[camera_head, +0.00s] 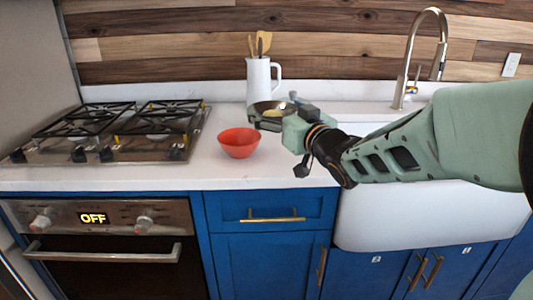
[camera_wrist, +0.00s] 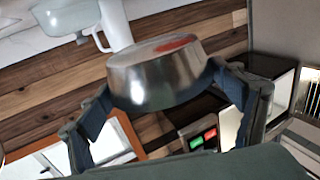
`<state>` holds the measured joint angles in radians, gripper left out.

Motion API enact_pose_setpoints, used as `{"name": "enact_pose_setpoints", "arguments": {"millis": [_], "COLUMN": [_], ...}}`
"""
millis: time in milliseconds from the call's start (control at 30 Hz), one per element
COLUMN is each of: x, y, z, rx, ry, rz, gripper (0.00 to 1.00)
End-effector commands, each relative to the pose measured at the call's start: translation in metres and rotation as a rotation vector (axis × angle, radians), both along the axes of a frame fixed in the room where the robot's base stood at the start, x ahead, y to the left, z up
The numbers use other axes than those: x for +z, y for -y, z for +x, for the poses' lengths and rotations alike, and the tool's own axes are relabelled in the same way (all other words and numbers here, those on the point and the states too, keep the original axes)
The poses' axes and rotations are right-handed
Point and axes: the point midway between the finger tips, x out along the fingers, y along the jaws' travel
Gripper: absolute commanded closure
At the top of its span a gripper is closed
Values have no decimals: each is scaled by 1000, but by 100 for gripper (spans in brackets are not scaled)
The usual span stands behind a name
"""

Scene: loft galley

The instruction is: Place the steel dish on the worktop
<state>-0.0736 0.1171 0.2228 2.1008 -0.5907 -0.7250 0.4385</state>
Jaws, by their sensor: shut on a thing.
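The steel dish (camera_head: 263,106) is between the fingers of my gripper (camera_head: 274,109), over the back part of the white worktop (camera_head: 200,170), just in front of a white jug. Whether the dish touches the worktop or hangs above it cannot be told. In the wrist view the steel dish (camera_wrist: 155,80) fills the middle, with one finger on each side of it, and my gripper (camera_wrist: 165,98) is shut on it. A reddish patch shows on its shiny surface. A yellowish spot shows at the dish in the head view; what it is cannot be told.
A red bowl (camera_head: 238,143) stands on the worktop, in front and left of the dish. The white jug (camera_head: 260,80) holds wooden utensils. A gas hob (camera_head: 120,130) lies left; a sink (camera_head: 425,215) and tap (camera_head: 405,85) are right. Free worktop lies around the red bowl.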

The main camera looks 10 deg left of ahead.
Motion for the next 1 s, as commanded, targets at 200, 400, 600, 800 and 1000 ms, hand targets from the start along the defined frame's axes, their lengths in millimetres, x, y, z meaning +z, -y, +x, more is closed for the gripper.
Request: {"name": "enact_pose_setpoints", "arguments": {"millis": [200, 400, 600, 800, 1000], "x": [1, -14, -36, -72, -86], "y": [-10, 11, 42, 62, 70], "z": [-7, 19, 56, 81, 92], "rx": [-2, -6, -6, -3, 0], "ry": [1, -1, -1, -1, 1], "rz": [1, 0, 1, -1, 0], "gripper": [41, 41, 41, 41, 41]}}
